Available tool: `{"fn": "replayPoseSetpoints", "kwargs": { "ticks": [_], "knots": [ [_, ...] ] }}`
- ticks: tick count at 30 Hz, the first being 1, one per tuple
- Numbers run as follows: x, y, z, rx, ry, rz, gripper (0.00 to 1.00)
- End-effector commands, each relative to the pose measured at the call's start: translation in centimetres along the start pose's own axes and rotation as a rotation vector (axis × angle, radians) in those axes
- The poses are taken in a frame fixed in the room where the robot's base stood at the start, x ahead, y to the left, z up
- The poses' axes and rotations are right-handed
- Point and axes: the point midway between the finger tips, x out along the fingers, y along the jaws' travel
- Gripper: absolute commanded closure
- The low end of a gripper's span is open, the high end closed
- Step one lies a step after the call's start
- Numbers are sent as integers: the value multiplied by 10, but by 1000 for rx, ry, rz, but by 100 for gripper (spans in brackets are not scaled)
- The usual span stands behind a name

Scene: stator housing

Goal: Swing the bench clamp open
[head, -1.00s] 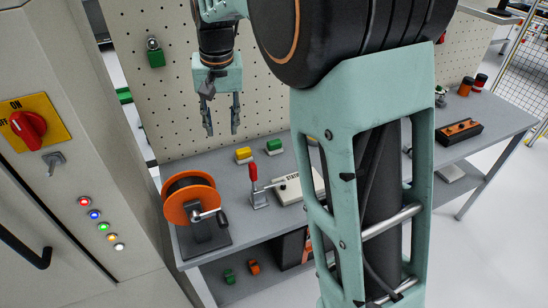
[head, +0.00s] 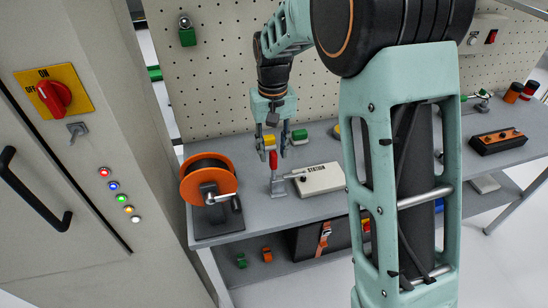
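The bench clamp (head: 278,187) stands on the grey bench. Its red handle (head: 273,159) points upright, and its arm reaches right onto the edge of a pale block labelled "STATOR" (head: 324,178). My gripper (head: 271,152) points down over the clamp. Its two dark fingers are apart, one on each side of the upper part of the red handle as seen from the head view. I cannot tell whether a finger touches the handle, or whether the handle lies at the same depth as the fingers.
An orange reel with a crank (head: 207,178) stands close to the left of the clamp. Yellow (head: 267,140) and green (head: 300,136) blocks lie behind it. A pegboard (head: 215,80) backs the bench. My own arm hides the bench's middle.

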Motion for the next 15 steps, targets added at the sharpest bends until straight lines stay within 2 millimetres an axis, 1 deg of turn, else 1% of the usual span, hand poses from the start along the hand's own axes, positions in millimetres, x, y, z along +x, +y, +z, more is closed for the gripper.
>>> {"fn": "replayPoseSetpoints", "kwargs": {
  "ticks": [1, 6, 10, 15],
  "knots": [
    [9, 0, 1, 0, -5, 0, 68],
    [30, 0, 0, 0, -2, 0, 68],
    [36, 0, 0, 0, 0, 0, 68],
    [37, 0, 0, 1, 1, 0, 68]
  ]
}}
